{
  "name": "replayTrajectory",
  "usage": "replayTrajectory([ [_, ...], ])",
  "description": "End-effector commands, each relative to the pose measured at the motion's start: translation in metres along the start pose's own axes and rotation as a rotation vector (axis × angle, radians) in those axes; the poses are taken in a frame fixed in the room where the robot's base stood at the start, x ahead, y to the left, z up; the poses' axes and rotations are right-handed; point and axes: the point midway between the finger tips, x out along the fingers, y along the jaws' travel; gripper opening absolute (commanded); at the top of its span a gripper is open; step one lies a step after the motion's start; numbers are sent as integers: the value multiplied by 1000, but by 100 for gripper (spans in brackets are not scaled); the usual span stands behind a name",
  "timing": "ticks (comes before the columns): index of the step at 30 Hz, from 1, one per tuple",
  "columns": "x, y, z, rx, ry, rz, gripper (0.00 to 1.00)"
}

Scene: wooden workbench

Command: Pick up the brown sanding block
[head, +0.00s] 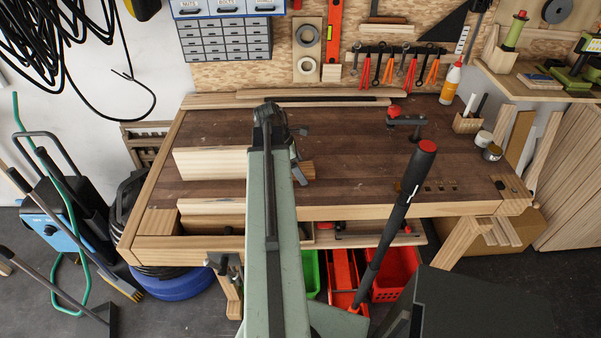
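A small brown wooden piece (308,170) shows on the bench just right of the end of my arm. It may be the sanding block, but it is partly hidden and I cannot be sure. My gripper (299,151) is at the far end of my pale green arm, over the middle of the bench. Its dark parts show close beside the brown piece. I cannot tell whether they touch it or how far apart the fingers are. The arm hides the bench surface beneath it.
Pale timber (210,163) lies left of my arm on the workbench (360,150). A red-and-grey clamp (406,119), a glue bottle (451,82) and small cans (483,139) stand at the right. A black, red-topped handle (400,215) rises in front. The bench's right middle is mostly clear.

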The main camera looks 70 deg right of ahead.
Motion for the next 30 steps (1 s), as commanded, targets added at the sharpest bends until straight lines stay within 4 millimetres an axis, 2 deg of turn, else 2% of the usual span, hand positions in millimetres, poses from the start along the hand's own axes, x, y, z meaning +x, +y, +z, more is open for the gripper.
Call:
replayTrajectory([
  [12, 3, 0, 0, 1, 0, 0, 80],
  [18, 3, 0, 0, 1, 0, -1, 24],
  [20, 3, 0, 0, 1, 0, -1, 12],
  [26, 2, 0, 0, 2, 0, -1, 11],
  [30, -6, 0, 4, 2, 0, -1, 11],
])
